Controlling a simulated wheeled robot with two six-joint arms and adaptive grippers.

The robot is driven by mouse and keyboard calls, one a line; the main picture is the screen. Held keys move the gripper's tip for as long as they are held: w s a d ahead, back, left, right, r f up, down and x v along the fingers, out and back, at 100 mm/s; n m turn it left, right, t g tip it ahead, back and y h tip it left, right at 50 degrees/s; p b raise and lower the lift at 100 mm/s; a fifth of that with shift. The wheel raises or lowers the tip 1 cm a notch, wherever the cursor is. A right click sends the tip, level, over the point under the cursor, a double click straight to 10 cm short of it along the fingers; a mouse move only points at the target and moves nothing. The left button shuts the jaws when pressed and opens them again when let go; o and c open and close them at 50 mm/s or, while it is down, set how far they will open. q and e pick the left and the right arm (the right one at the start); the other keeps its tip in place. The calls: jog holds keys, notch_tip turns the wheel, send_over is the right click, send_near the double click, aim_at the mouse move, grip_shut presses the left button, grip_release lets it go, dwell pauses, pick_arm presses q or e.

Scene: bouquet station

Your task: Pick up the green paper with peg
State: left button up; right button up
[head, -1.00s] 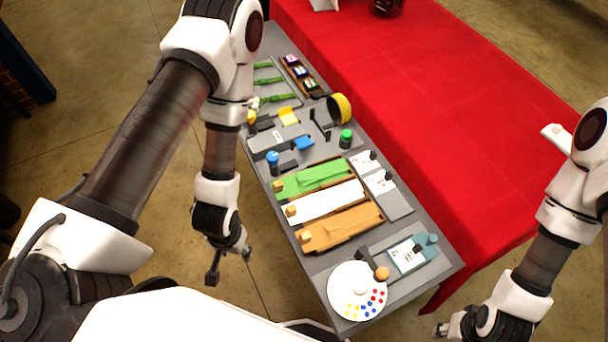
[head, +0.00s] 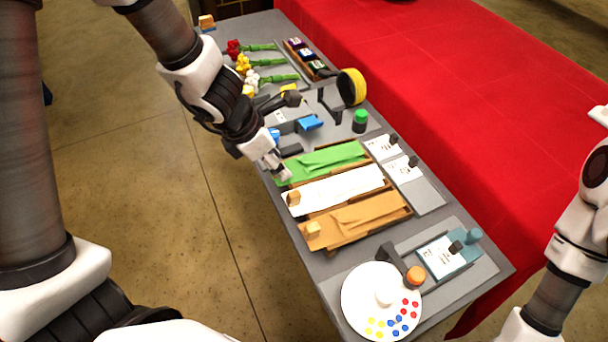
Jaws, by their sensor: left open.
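The green paper (head: 325,160) lies flat in the upper slot of a brown wooden tray on the grey table. My left gripper (head: 280,168) is over the left end of the green paper, with its tip at the paper's left edge. It is open. The peg of the green paper is hidden behind the gripper. I cannot tell whether the fingers touch the peg. My right gripper is out of view.
White paper (head: 340,190) and orange paper (head: 365,217) lie below, with wooden pegs at their left ends. White cards (head: 403,167) sit to the right. A blue holder (head: 308,122) and green-capped bottle (head: 360,120) stand above. A round palette (head: 365,305) is in front.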

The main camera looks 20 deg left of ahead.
pick_arm(q)
jog(key=shift+d+f, duration=0.2)
jog(key=shift+f, duration=0.4)
jog(key=shift+w+d+r, duration=0.1)
jog(key=shift+w, duration=0.05)
grip_shut()
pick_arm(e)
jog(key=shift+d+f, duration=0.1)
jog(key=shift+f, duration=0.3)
